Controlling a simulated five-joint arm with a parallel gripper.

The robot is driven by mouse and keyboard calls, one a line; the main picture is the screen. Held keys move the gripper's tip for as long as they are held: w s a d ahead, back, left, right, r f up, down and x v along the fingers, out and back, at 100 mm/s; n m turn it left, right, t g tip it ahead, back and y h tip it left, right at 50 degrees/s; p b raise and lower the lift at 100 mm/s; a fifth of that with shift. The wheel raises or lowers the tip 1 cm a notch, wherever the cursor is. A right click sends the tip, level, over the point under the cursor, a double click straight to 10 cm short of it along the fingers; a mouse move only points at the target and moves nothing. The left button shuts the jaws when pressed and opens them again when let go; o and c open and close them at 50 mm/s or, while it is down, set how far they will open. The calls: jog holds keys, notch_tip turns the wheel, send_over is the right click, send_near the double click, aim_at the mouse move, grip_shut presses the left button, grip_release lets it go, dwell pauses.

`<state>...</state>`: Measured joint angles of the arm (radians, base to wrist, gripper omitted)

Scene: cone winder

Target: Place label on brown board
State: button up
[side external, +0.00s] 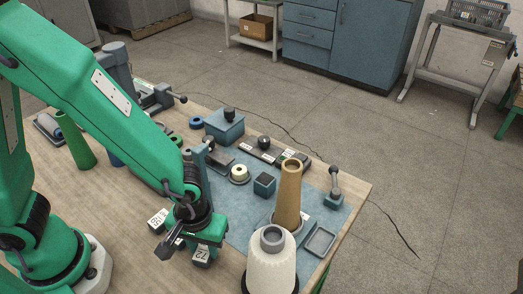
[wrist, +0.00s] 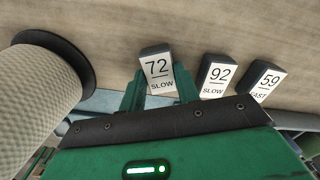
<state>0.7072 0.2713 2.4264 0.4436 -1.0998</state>
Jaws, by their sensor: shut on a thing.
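My gripper (wrist: 158,88) has its green fingers either side of a dark label block (wrist: 158,70) with a white face reading "72 SLOW". The block is held between them. In the side view, the 72 label (side external: 203,254) shows at my gripper, low near the table's front. Two more label blocks, "92 SLOW" (wrist: 216,76) and "59 FAST" (wrist: 264,81), stand to its right in the wrist view. One white-faced label (side external: 158,218) shows left of my gripper in the side view. I cannot pick out a brown board with certainty.
A white yarn cone (side external: 270,268) stands right of my gripper and fills the left of the wrist view (wrist: 38,92). A tan cone (side external: 289,192) stands behind it. A blue mat (side external: 240,225) holds a blue box (side external: 224,128), a dark cube (side external: 264,184) and a grey tray (side external: 319,240).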

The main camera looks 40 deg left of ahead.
aim_at(204, 249)
jog(key=shift+f, duration=0.1)
jog(key=o, duration=1)
jog(key=shift+c, duration=0.2)
notch_tip(204, 249, up, 12)
dwell(0.3)
dwell(0.5)
jog(key=a+r+m+t, duration=0.2)
jog(key=a+r, duration=0.4)
jog(key=a, duration=0.3)
jog(key=a+r+m+t, duration=0.2)
jog(key=a+r, duration=0.3)
jog(key=a, duration=0.5)
jog(key=shift+r+m+t, duration=0.3)
jog(key=shift+r+t, duration=0.05)
jog(key=shift+t, duration=0.45)
jog(key=shift+w, duration=0.1)
